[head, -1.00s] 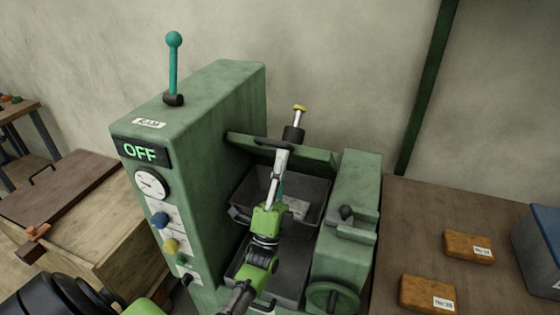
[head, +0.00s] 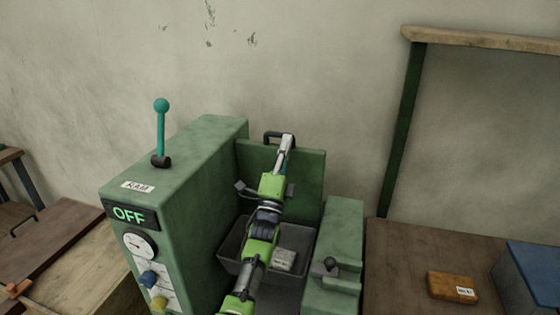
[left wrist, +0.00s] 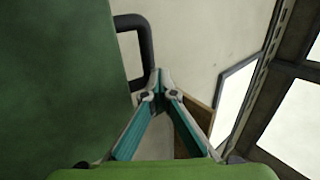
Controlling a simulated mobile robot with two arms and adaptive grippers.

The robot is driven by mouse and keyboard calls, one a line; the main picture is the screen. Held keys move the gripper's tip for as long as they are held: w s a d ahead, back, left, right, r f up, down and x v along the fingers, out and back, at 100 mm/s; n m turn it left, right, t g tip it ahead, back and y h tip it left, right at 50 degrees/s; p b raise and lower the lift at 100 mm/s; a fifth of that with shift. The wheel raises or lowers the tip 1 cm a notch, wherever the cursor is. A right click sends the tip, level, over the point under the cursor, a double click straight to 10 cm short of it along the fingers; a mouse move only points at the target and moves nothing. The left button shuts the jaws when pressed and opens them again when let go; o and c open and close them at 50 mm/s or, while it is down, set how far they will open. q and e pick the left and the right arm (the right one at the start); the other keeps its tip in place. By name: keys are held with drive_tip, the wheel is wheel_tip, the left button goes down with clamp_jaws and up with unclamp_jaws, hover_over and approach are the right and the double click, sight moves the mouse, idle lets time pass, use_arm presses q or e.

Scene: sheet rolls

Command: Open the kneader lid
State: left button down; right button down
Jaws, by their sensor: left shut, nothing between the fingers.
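The kneader lid (head: 305,178) is a green panel standing raised, about upright, at the back of the kneader chamber. Its black handle (head: 272,137) is on the top edge. My left gripper (head: 287,138) is at the top of the lid, beside the handle. In the left wrist view, the lid (left wrist: 55,80) fills the left side and the handle (left wrist: 148,45) sticks out from its edge. The fingertips of my left gripper (left wrist: 159,88) meet just below the handle, with nothing between them. The open chamber (head: 232,250) shows below my arm. My right gripper is out of view.
The green kneader housing (head: 190,170) with a teal lever (head: 161,135) and an OFF display (head: 129,214) stands left of the chamber. A grey block (head: 284,260) lies in the chamber. A table (head: 395,265) on the right holds an orange-brown block (head: 452,287) and a blue-topped bin (head: 540,270).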

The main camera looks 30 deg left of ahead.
use_arm(q)
drive_tip(key=shift+g, duration=0.8)
drive_tip(key=w, duration=0.2)
drive_tip(key=w+a, duration=0.1)
drive_tip(key=w, duration=0.1)
drive_tip(key=shift+w+r, duration=0.1)
drive_tip(key=shift+r, duration=0.15)
drive_tip(key=shift+w+a+h+p, duration=0.1)
drive_tip(key=shift+w+h+p, duration=0.3)
drive_tip(key=shift+w, duration=0.15)
drive_tip(key=shift+w+f+g, duration=0.3)
drive_tip(key=shift+w, duration=0.05)
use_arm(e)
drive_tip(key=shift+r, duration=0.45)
use_arm(q)
drive_tip(key=shift+a, duration=0.1)
